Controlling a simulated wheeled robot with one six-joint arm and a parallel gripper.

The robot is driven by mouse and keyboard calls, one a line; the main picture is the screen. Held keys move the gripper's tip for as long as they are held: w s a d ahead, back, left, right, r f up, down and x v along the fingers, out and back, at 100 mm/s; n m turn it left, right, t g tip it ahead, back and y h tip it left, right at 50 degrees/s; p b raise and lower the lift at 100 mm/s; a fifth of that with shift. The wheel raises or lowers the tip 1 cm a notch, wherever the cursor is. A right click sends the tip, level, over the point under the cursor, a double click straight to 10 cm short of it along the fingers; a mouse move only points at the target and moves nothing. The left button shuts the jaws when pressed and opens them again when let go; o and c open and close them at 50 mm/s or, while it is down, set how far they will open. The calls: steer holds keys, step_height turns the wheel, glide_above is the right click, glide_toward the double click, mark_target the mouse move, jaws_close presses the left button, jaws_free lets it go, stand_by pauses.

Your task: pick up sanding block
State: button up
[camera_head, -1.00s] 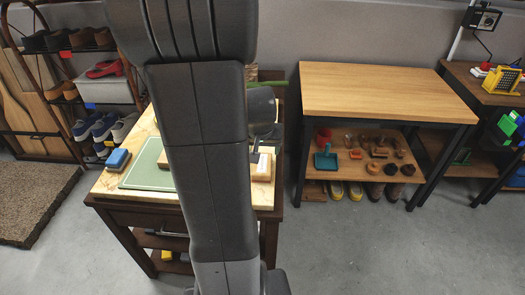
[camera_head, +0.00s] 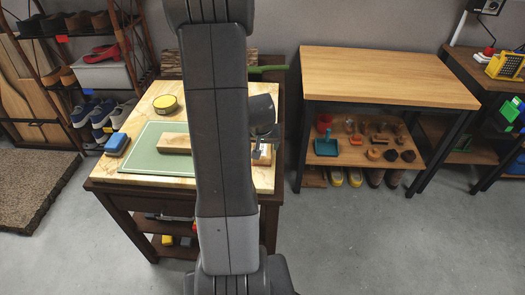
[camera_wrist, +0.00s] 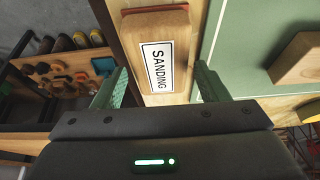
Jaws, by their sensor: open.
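The sanding block (camera_wrist: 158,52) is a wooden block with a reddish base and a white "SANDING" label. It lies on the pale worktop beside the green mat. In the head view, part of it (camera_head: 263,157) shows at the right of the worktop, just right of my arm. My gripper (camera_wrist: 161,70) is open, with green-grey fingers on the left and right sides of the block's near end in the wrist view. I see no contact; the height gap is unclear. In the head view my arm mostly hides the gripper.
On the worktop are a green mat (camera_head: 145,161) with a plain wooden piece (camera_head: 175,143), a round yellow tin (camera_head: 165,104) and a blue block (camera_head: 117,144). A wooden bench (camera_head: 385,80) with a loaded lower shelf stands right, across a floor gap.

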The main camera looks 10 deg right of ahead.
steer(key=shift+x, duration=1.35)
steer(key=shift+r, duration=0.1)
steer(key=shift+b, duration=0.45)
steer(key=c, duration=0.8)
